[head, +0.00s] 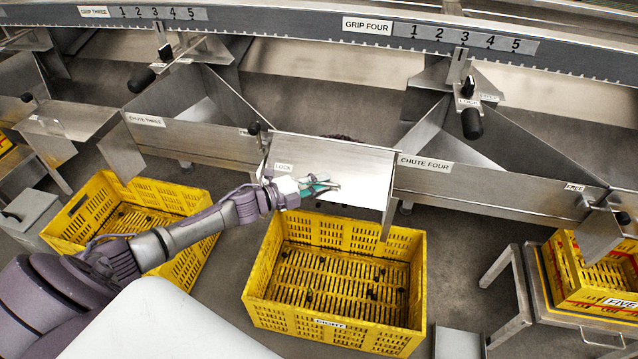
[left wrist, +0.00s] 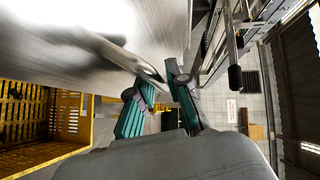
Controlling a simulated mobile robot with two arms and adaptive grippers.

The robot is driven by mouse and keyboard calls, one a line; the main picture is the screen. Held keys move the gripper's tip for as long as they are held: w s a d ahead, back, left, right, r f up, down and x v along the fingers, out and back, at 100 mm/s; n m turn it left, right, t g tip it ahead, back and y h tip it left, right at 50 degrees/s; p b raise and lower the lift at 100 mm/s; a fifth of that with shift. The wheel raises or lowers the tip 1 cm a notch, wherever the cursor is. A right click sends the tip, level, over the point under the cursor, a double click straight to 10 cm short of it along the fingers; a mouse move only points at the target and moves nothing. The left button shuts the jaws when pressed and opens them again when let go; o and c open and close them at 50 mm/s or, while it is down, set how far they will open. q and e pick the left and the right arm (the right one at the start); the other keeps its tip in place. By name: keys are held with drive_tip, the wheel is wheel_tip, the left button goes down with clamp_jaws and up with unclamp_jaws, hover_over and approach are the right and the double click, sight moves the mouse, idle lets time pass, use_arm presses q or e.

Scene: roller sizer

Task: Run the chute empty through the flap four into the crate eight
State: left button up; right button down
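The flap (head: 345,170) is a bright metal plate marked LOCK at the left end of chute four (head: 480,185). A strip of dark stuff shows behind its top edge. Crate eight (head: 330,323) is yellow and slatted and stands on the floor below the flap, with a few dark bits inside. My left gripper (head: 322,186) is in front of the flap plate, its teal fingers near the plate's face. In the left wrist view its fingers (left wrist: 158,90) are apart beside a bright metal sheet; contact is unclear. My right gripper is out of view.
Another yellow crate (head: 80,243) stands left, partly behind my arm. Crate five (head: 566,290) sits on a metal stand at the right. Grip four (head: 367,27) has a numbered scale and a black-handled lever (head: 471,123) above chute four. Chute three (head: 190,140) is left.

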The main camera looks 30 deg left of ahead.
use_arm(q)
drive_tip(key=o, duration=0.3)
drive_tip(key=shift+w+r, duration=0.2)
drive_tip(key=shift+r, duration=0.05)
drive_tip(key=shift+o, duration=0.2)
drive_tip(key=shift+f, duration=0.1)
drive_tip(key=shift+s, duration=0.1)
drive_tip(key=v, duration=1.2)
